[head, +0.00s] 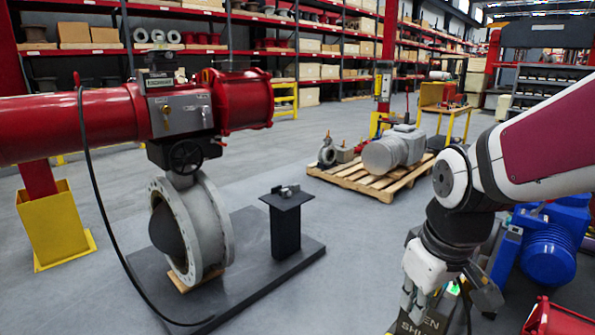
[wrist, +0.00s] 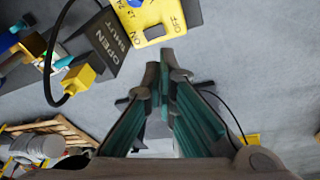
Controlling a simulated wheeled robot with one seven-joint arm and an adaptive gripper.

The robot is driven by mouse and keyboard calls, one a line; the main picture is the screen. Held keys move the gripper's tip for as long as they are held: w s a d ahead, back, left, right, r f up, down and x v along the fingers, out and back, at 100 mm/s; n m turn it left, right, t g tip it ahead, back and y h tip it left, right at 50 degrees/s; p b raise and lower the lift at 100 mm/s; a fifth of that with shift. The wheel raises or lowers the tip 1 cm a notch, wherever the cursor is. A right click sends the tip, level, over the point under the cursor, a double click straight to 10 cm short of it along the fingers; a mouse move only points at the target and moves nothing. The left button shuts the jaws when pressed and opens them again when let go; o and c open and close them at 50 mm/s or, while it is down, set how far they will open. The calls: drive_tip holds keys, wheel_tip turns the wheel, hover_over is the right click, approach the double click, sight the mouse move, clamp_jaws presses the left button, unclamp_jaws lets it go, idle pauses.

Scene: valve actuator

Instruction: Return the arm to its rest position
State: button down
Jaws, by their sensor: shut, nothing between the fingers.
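My arm, white with a maroon section (head: 545,140), comes in from the right in the head view and bends down at a dark elbow joint. My gripper (head: 411,304) hangs low at the lower right, close to a dark panel lettered OPEN and SHUT (head: 428,323). In the wrist view my gripper's (wrist: 166,78) two teal-padded fingers come together at the tips, with nothing between them. The panel (wrist: 107,40) and a yellow plate marked ON and OFF (wrist: 152,22) lie beyond the fingertips. I cannot tell the exact gap to them.
A red valve actuator (head: 180,110) on a grey flanged valve (head: 205,230) stands at left, with a black cable hanging. A small black pedestal (head: 286,230) is at centre. A pallet with a grey motor (head: 395,150) lies behind. A blue motor (head: 548,255) sits at right, near my arm.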

drive_tip(key=s+r+m+t, duration=0.2)
drive_tip(key=s+r+m, duration=0.2)
drive_tip(key=s+r, duration=0.4)
drive_tip(key=shift+s+d+m+t, duration=0.25)
drive_tip(key=shift+s+m+t, duration=0.15)
drive_tip(key=shift+s, duration=1.05)
